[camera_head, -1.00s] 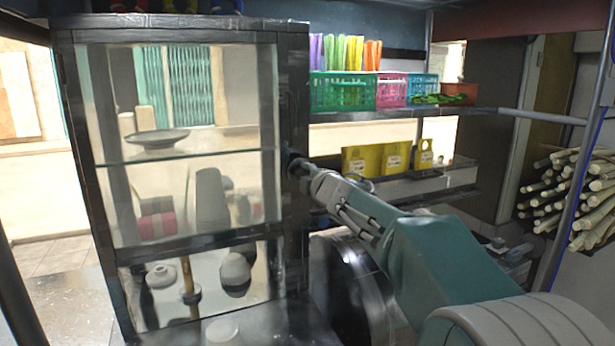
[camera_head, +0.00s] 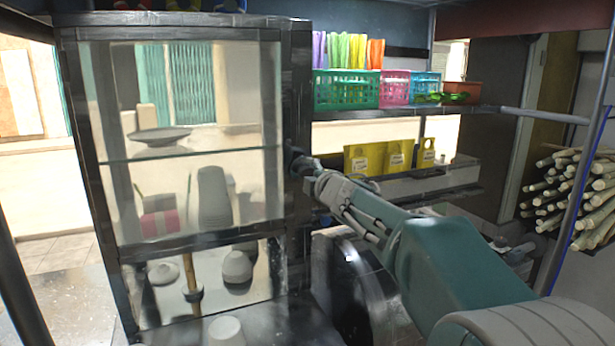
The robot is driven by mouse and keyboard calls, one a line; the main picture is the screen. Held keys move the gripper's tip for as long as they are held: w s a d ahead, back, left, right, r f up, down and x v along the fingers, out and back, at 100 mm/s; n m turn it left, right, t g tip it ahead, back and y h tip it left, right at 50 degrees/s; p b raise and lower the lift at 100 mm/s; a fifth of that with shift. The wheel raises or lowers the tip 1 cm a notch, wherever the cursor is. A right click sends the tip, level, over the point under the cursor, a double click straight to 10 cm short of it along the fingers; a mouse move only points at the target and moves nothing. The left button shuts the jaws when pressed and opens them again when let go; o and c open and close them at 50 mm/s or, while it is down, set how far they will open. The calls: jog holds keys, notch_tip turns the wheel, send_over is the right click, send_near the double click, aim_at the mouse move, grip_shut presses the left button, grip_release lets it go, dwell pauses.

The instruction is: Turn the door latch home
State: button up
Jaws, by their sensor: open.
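A dark-framed glass cabinet (camera_head: 180,243) stands at the left, with its glass door face toward me. A small dark latch (camera_head: 293,158) sits on the right-hand frame post, about halfway up. My gripper (camera_head: 303,165) reaches from the right, with its tips at the latch. The fingers are small and dark against the frame. I cannot tell whether they touch the latch or how far it is turned. The gripper is open.
Inside the cabinet are a shelf with a dark dish (camera_head: 160,135), a grey container (camera_head: 213,197) and white bowls. To the right are a shelf with a green basket (camera_head: 347,90), yellow packets (camera_head: 378,158) and stacked sugarcane (camera_head: 575,195). A dark round machine part (camera_head: 355,285) lies below my arm.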

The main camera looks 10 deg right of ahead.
jog(key=v, duration=1.1)
jog(key=shift+f, duration=0.15)
jog(key=shift+a, duration=0.15)
jog(key=s+d+f+m+g+h, duration=0.1)
jog(key=s+f+m+g+h, duration=0.2)
jog(key=s+f+m, duration=0.5)
jog(key=s+d+f+m+g+h, duration=0.25)
jog(key=s+f+m+g, duration=0.2)
jog(key=s+m, duration=0.5)
jog(key=s+a+f+m+g+y, duration=0.2)
jog(key=s+a+f+g, duration=0.2)
jog(key=s+f, duration=0.4)
jog(key=s+a, duration=0.1)
jog(key=s, duration=0.3)
jog(key=shift+a+f, duration=0.3)
jog(key=shift+f, duration=0.1)
